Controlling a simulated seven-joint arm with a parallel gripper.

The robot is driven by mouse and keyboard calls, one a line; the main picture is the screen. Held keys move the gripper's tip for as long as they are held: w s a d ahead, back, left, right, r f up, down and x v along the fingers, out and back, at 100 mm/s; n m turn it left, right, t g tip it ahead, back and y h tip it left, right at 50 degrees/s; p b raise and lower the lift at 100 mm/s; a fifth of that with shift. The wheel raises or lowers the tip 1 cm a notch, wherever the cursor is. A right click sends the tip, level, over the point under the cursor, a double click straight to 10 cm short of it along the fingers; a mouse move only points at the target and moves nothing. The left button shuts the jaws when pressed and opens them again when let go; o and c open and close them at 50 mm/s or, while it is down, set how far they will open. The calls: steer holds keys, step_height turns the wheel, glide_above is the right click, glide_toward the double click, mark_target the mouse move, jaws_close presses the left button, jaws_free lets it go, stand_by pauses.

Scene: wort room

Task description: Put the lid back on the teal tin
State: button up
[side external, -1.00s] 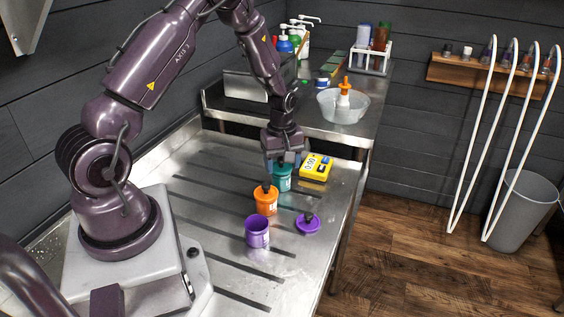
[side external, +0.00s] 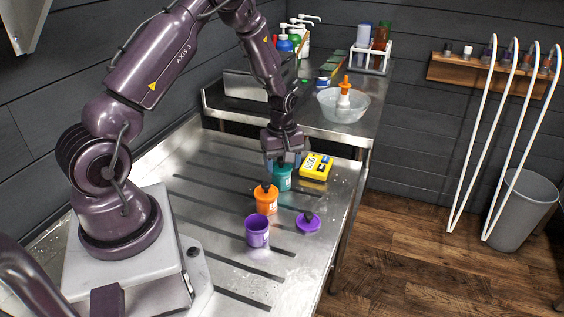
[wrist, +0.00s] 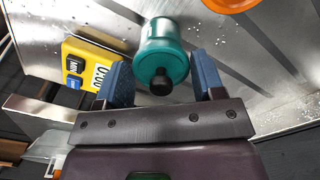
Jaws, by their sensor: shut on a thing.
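The teal tin (side external: 282,183) stands upright on the steel draining surface, just under my gripper (side external: 283,163). In the wrist view, the teal lid (wrist: 163,62) with its black knob is between my gripper's two blue fingers (wrist: 162,82), which are shut on its rim. The lid lines up with the tin (wrist: 160,27) and looks to be on its mouth or very close to it. Whether it is fully seated cannot be told.
An orange lidded tin (side external: 266,203) stands close in front. An open purple tin (side external: 257,232) and its loose purple lid (side external: 308,223) are nearer the camera. A yellow timer (side external: 316,167) lies right beside the teal tin. A clear bowl (side external: 338,112) stands behind.

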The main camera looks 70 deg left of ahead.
stand_by(0.4)
steer(key=o, duration=1.1)
steer(key=shift+c, duration=0.2)
steer(key=shift+o, duration=0.3)
steer(key=shift+r, duration=3.5)
jaws_close()
steer(key=shift+f, duration=0.2)
